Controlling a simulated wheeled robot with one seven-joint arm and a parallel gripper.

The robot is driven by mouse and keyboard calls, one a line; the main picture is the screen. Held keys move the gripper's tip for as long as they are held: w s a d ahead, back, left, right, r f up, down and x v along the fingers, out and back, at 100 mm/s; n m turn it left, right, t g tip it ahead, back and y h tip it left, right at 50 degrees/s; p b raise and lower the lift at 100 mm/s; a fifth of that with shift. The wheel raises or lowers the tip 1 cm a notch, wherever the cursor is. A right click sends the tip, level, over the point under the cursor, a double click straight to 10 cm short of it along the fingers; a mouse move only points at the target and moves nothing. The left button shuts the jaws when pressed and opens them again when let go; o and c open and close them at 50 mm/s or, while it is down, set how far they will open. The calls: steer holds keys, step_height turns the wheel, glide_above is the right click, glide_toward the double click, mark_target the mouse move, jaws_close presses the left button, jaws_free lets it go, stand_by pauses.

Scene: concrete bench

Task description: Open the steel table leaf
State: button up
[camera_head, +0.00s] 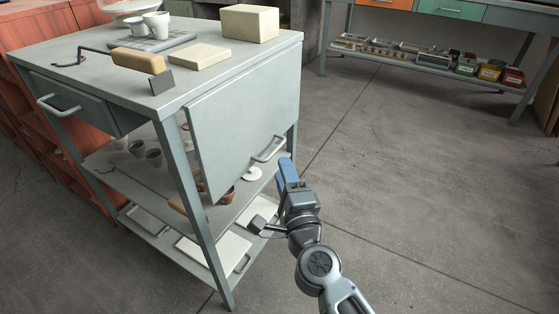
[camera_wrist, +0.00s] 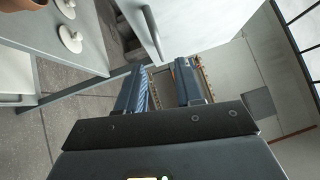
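The steel table leaf (camera_head: 245,115) is a flat grey panel hanging down the side of the grey steel table (camera_head: 85,50). A bar handle (camera_head: 268,150) sits near its lower right edge. My gripper (camera_head: 286,168) is just right of and below the handle, with blue fingers. In the wrist view, my gripper (camera_wrist: 160,68) is open, its two fingers apart with nothing held between them. The handle (camera_wrist: 152,32) shows just ahead of the fingertips, its end lying between them in the picture. I cannot tell whether they touch. The leaf (camera_wrist: 205,22) fills the upper middle there.
The table top holds a tan block (camera_head: 249,23), a flat slab (camera_head: 199,56), a brush-like tool (camera_head: 138,60) and white cups (camera_head: 157,24). Lower shelves hold bowls and trays. A second bench (camera_head: 430,65) with boxes stands at the back. The concrete floor to the right is clear.

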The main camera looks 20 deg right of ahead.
steer(key=x, duration=0.6)
steer(key=shift+b, duration=0.3)
steer(key=shift+w, duration=0.1)
steer(key=shift+c, duration=0.4)
jaws_close()
